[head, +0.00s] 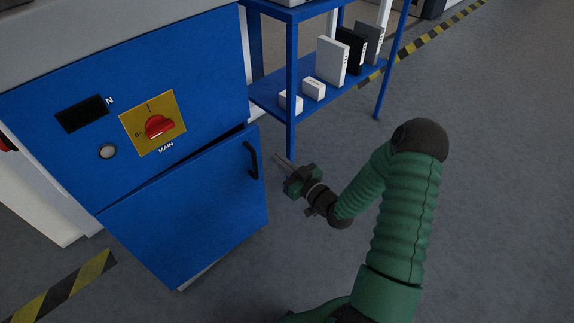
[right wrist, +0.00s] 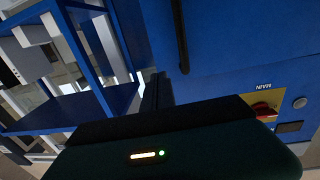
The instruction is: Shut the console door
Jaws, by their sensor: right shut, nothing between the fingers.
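The console (head: 205,75) is blue, with a red MAIN switch (head: 159,126) on a yellow plate. Its blue door (head: 185,210) is below and stands ajar, with a dark gap along its top edge and its right side swung outward. A black bar handle (head: 252,160) is near the door's right edge; it also shows in the right wrist view (right wrist: 181,38). My right gripper (head: 280,160) is shut and empty, just right of the handle and seemingly apart from it. My left gripper is in neither view.
A blue shelf (head: 270,97) with white boxes and binders (head: 332,61) stands behind, right of the console. The grey floor (head: 490,160) at the right is clear. Yellow-black tape (head: 65,285) marks the floor at the lower left.

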